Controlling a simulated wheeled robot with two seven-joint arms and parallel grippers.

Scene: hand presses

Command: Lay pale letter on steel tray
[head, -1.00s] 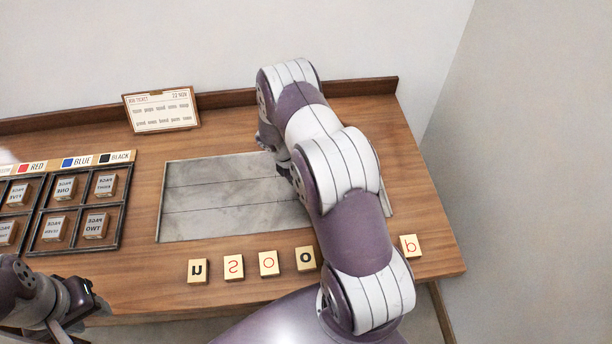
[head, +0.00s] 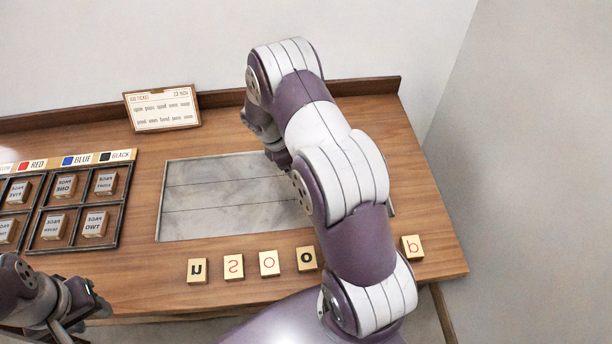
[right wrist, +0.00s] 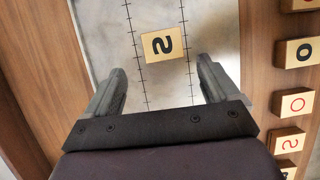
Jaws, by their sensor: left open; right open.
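The steel tray (head: 215,195) is a grey plate with thin scored lines, flat in the desk's middle. A pale block with a dark S-like letter (right wrist: 158,46) lies on it in the right wrist view; my arm hides it in the head view. My right gripper (right wrist: 160,70) is open over the tray, its fingers either side of the block's near side and nothing between them. In the head view my right arm hides that gripper. My left gripper (head: 88,310) is open and empty at the lower left, off the desk's front edge.
A row of pale letter blocks lies before the tray: a black one (head: 197,271), a red S (head: 233,267), a red O (head: 269,263), a black O (head: 306,259) and a red one (head: 412,248). A dark type case (head: 120,215) stands left; a ticket card (head: 162,109) leans behind.

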